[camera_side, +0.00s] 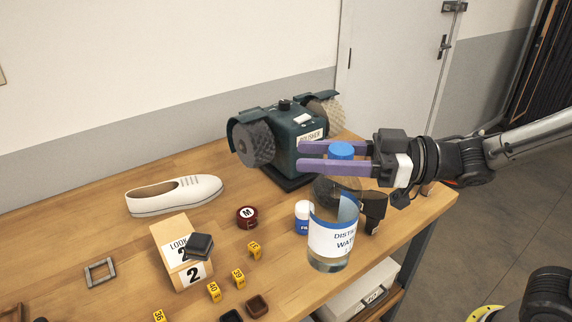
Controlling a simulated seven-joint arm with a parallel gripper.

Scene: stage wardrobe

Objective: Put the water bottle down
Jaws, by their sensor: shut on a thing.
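The water bottle (333,237) is clear, with a blue cap and a white and blue label partly reading "DIST… WAT…". It is upright in the side view, over the front right part of the wooden table (105,235). My gripper (308,156) reaches in from the right with two purple fingers. They are shut on the bottle near its cap, one finger on either side. The bottle's base shows against the tabletop near the front edge; I cannot tell whether it touches the wood.
A green polisher (292,134) stands behind the bottle. A small white blue-capped container (302,217) and a dark object (374,208) are close beside it. A dark red tin (247,217), white shoe (175,194), number block (178,250) and several yellow tags (238,278) lie left.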

